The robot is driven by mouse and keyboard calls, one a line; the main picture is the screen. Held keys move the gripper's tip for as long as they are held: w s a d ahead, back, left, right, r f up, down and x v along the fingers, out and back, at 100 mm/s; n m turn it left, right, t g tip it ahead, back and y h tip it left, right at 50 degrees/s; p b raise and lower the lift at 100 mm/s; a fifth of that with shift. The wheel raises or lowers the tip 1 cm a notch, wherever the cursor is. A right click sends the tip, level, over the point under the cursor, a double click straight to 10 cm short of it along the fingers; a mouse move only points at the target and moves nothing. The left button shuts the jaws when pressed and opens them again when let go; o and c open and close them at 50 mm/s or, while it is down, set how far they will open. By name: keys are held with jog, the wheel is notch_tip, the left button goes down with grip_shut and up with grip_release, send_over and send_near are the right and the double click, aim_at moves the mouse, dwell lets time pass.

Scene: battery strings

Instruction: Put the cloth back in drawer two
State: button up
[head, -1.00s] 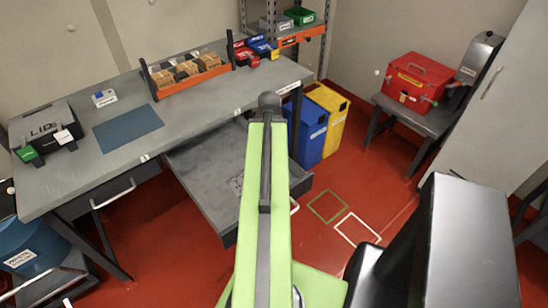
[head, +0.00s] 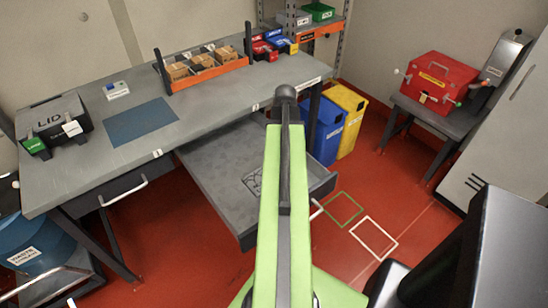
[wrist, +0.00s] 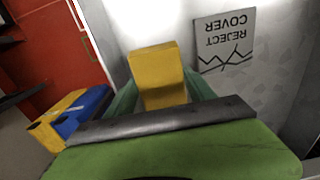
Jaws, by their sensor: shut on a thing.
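My gripper (wrist: 158,92) shows in the wrist view, its green fingers shut on a yellow, block-like thing, seemingly the folded cloth (wrist: 158,68). Below it in that picture is a pale grey surface with a "REJECT COVER" label (wrist: 224,40). In the head view, an open drawer (head: 218,170) sticks out under the bench, with a similar dark marking on its floor. My green arm covers part of that drawer and hides my gripper and the cloth. Whether the cloth touches the drawer floor I cannot tell. Another drawer (head: 122,194), left of it, is shut.
The bench (head: 85,170) holds a lidded black box (head: 55,122), a blue mat (head: 141,122) and an orange-fronted rack (head: 210,78). Blue (head: 326,130) and yellow (head: 350,118) bins stand right of the open drawer. A red box (head: 437,83) sits on a side table. Red floor lies clear between.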

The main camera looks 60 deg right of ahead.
jog(key=shift+w+d+f, duration=0.15)
jog(key=shift+d+f, duration=0.05)
jog(key=shift+d, duration=0.1)
notch_tip(320, 180, down, 4)
jog(key=b, duration=0.4)
jog(key=shift+f, duration=0.2)
jog(key=shift+w+a+r, duration=0.2)
jog(key=shift+r, duration=0.05)
jog(key=shift+f, duration=0.2)
jog(key=o, duration=1.3)
notch_tip(320, 180, up, 13)
jog(key=p, duration=1.2)
jog(key=shift+f, duration=0.3)
